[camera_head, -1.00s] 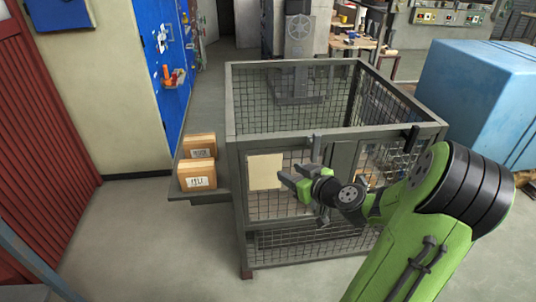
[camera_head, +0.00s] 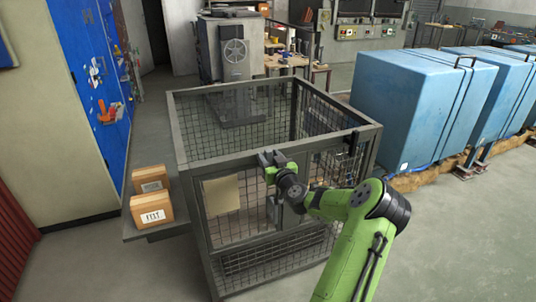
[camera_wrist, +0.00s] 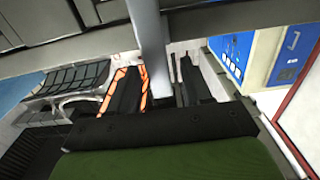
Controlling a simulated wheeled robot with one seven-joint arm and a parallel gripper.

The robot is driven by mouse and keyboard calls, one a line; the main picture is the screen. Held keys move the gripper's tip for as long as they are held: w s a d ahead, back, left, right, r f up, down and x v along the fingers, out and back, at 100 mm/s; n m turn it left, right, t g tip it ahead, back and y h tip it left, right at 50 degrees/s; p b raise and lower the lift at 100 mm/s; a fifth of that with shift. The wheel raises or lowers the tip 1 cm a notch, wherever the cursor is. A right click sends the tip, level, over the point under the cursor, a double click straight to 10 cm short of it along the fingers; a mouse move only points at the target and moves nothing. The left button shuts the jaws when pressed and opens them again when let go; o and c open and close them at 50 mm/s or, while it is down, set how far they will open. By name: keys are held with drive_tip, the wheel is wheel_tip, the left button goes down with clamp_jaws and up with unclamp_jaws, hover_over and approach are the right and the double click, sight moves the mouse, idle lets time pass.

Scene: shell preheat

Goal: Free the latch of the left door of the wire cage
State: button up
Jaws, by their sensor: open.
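The wire cage (camera_head: 192,215) is a grey frame with mesh walls and an open top. Its left door (camera_head: 240,226) faces me and carries a beige plate (camera_head: 222,195); it looks closed. My gripper (camera_head: 267,158) is open at the front top rail, above the door's right part. The left door's latch cannot be made out in the head view, where my gripper covers that stretch of rail. In the wrist view a grey upright bar (camera_wrist: 151,50) stands under a grey rail; whether it is the latch, or touches my gripper, I cannot tell.
A dark fitting (camera_head: 352,140) sits on the top rail at the right. Two cardboard boxes (camera_head: 152,209) stand on a shelf (camera_head: 135,230) left of the cage. Blue cabinets (camera_head: 415,110) stand at the right. The floor at front left is clear.

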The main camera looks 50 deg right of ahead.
drive_tip(key=shift+w+d, duration=0.35)
drive_tip(key=shift+w, duration=0.2)
clamp_jaws()
drive_tip(key=shift+s+d+f+m+p, duration=0.3)
drive_tip(key=shift+d+f+m+p, duration=0.2)
drive_tip(key=shift+m, duration=2.5)
drive_tip(key=shift+s+d+f+m+p, duration=0.4)
drive_tip(key=shift+f+m, duration=0.25)
drive_tip(key=shift+m, duration=2.35)
drive_tip(key=shift+s+d+f+m+p, duration=0.2)
drive_tip(key=shift+d+f+m+p, duration=0.3)
drive_tip(key=shift+m, duration=2.5)
drive_tip(key=shift+f, duration=0.1)
